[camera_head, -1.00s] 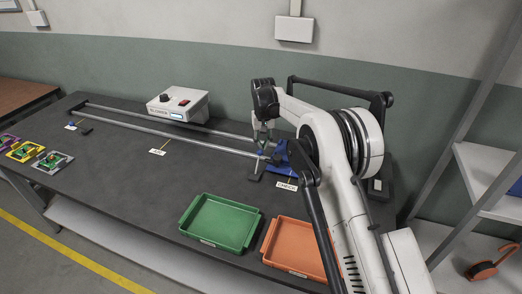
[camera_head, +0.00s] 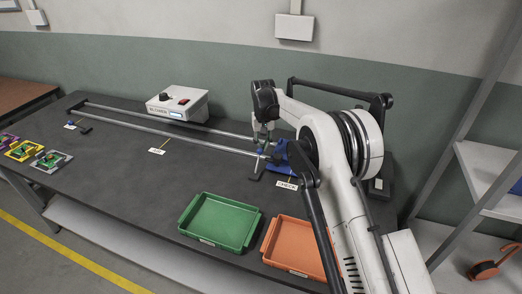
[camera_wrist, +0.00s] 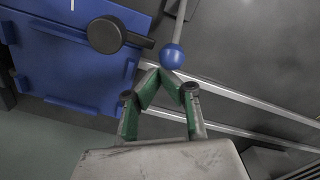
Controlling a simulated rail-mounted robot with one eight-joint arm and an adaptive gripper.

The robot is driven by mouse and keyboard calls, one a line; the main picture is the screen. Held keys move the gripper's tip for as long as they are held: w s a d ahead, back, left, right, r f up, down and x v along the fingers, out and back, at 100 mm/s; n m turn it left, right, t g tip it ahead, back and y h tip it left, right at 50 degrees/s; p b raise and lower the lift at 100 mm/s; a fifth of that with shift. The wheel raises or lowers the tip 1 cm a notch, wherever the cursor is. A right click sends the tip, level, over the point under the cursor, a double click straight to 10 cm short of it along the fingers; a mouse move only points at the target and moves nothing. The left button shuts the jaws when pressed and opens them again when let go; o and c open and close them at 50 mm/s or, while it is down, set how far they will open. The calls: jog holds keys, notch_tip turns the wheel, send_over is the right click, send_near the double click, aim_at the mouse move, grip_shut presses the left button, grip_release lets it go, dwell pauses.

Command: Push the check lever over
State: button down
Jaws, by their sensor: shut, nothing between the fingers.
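The check lever has a blue ball knob (camera_wrist: 172,57) on a grey rod in the wrist view. In the head view my arm and gripper cover most of the area around it. My gripper (camera_wrist: 160,73) is shut and empty, and its green-sided fingers come together right beside the ball. I cannot tell whether they touch it. A blue fixture (camera_wrist: 60,62) with a black round knob (camera_wrist: 105,34) lies left of the ball. The fixture also shows in the head view (camera_head: 283,153), beside my gripper (camera_head: 261,144) and behind the CHECK label (camera_head: 286,185).
Two metal rails (camera_head: 160,127) run along the dark table (camera_head: 125,180). A white control box (camera_head: 178,105) stands behind them. A green tray (camera_head: 218,221) and an orange tray (camera_head: 293,250) sit at the front. Several coloured fixtures with green boards (camera_head: 50,161) lie at the far left.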

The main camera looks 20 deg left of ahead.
jog(key=shift+s, duration=0.15)
jog(key=shift+s+b, duration=1.05)
jog(key=shift+s, duration=2.45)
notch_tip(320, 180, up, 8)
jog(key=w+p, duration=0.1)
jog(key=p, duration=0.2)
